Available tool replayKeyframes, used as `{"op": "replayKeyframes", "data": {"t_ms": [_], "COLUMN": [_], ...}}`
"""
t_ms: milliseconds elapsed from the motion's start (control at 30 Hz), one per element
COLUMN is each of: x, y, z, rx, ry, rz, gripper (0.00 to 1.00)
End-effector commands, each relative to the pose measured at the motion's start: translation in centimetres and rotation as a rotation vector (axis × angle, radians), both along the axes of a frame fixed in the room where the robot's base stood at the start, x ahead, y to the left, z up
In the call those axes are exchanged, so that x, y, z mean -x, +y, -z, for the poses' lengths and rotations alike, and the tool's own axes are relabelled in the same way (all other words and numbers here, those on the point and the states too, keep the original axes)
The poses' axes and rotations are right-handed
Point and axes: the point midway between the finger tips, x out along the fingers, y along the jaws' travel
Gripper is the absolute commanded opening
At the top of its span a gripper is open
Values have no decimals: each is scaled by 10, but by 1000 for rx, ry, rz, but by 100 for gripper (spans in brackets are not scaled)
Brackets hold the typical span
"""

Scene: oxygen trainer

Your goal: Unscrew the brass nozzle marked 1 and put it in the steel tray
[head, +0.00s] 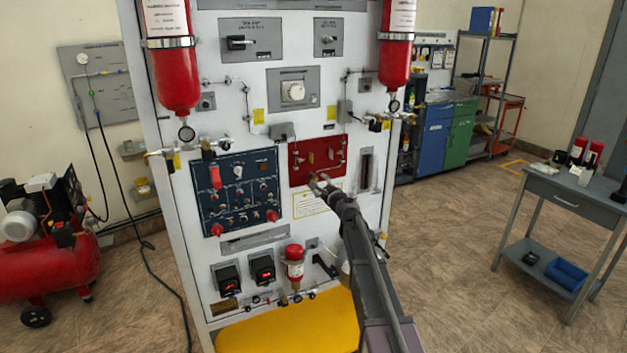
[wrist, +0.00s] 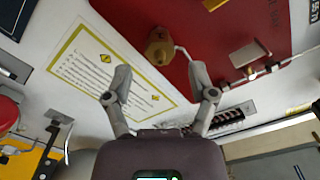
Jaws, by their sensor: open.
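A brass nozzle (wrist: 160,47) sticks out from the lower edge of the red panel (wrist: 225,35) in the wrist view. No number is readable on it. In the head view the red panel (head: 318,158) is on the upright white board, with the nozzle (head: 313,177) small at its lower edge. My gripper (wrist: 160,95) is open and empty, with its fingers spread below the nozzle in the wrist view and apart from it. In the head view my gripper (head: 328,188) is close in front of the panel's lower edge. I cannot clearly pick out the steel tray.
A paper with a yellow border (wrist: 105,75) is beside the red panel. A blue panel (head: 237,192) with knobs is to its left. A yellow shelf (head: 290,328) juts out below. A grey side table (head: 570,190) stands at right, with open floor between.

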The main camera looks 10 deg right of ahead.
Motion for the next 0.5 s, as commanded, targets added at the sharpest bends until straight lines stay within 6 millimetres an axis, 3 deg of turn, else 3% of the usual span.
{"op": "replayKeyframes", "data": {"t_ms": [500], "x": [0], "y": [0], "z": [0], "rx": [-266], "ry": [86], "rz": [0], "gripper": [73]}}
